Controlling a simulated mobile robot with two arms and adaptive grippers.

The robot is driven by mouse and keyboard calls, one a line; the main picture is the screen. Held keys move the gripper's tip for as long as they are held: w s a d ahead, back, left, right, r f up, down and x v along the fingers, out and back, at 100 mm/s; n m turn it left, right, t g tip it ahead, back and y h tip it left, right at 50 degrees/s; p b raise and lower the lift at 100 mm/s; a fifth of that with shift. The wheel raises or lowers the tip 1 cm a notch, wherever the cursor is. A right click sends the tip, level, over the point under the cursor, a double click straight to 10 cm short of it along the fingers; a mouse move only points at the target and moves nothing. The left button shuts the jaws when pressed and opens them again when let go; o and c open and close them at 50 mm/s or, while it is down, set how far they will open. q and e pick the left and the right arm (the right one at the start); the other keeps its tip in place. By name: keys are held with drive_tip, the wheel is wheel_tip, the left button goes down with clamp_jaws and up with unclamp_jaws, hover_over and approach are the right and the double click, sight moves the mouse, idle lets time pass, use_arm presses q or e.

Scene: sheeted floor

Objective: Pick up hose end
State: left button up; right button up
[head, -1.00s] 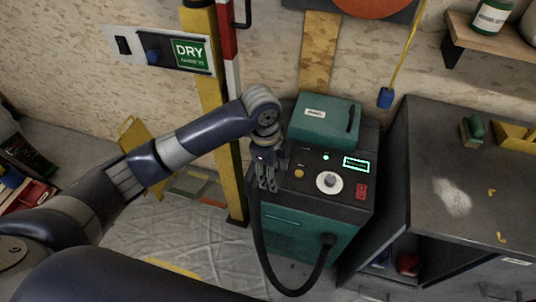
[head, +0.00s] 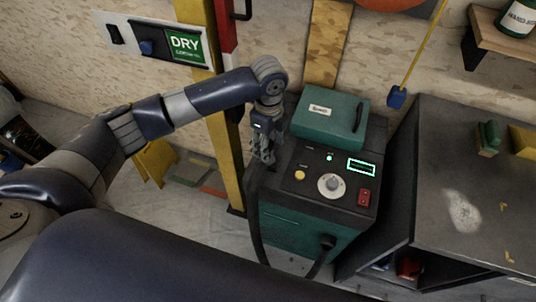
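The black hose (head: 254,215) hangs beside the left side of a green machine (head: 295,230). Its lower part loops behind my dark blue arm link and comes up to a round port (head: 327,242) on the machine's front. The upper end of the hose is at or just under my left gripper (head: 262,158), where the dark fingers overlap it. The gripper points down next to the upper left edge of the machine. The fingers are small and dark, so I cannot tell whether they are closed around the hose end. My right gripper is not in view.
A yellow post (head: 226,165) stands close behind and left of my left gripper. The machine's panel has a dial (head: 332,186) and a red switch (head: 364,197). A dark cabinet (head: 470,190) stands at right. Sheeted floor (head: 200,225) shows left of the post.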

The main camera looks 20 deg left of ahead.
sight(274, 162)
use_arm(q)
drive_tip(key=shift+f, duration=0.35)
wheel_tip(274, 162, down, 4)
drive_tip(key=shift+a+f+p, duration=0.1)
drive_tip(key=shift+f+p, duration=0.1)
drive_tip(key=shift+p, duration=0.35)
drive_tip(key=shift+w+f, duration=0.1)
drive_tip(key=shift+f, duration=0.15)
drive_tip(key=c, duration=1.2)
clamp_jaws()
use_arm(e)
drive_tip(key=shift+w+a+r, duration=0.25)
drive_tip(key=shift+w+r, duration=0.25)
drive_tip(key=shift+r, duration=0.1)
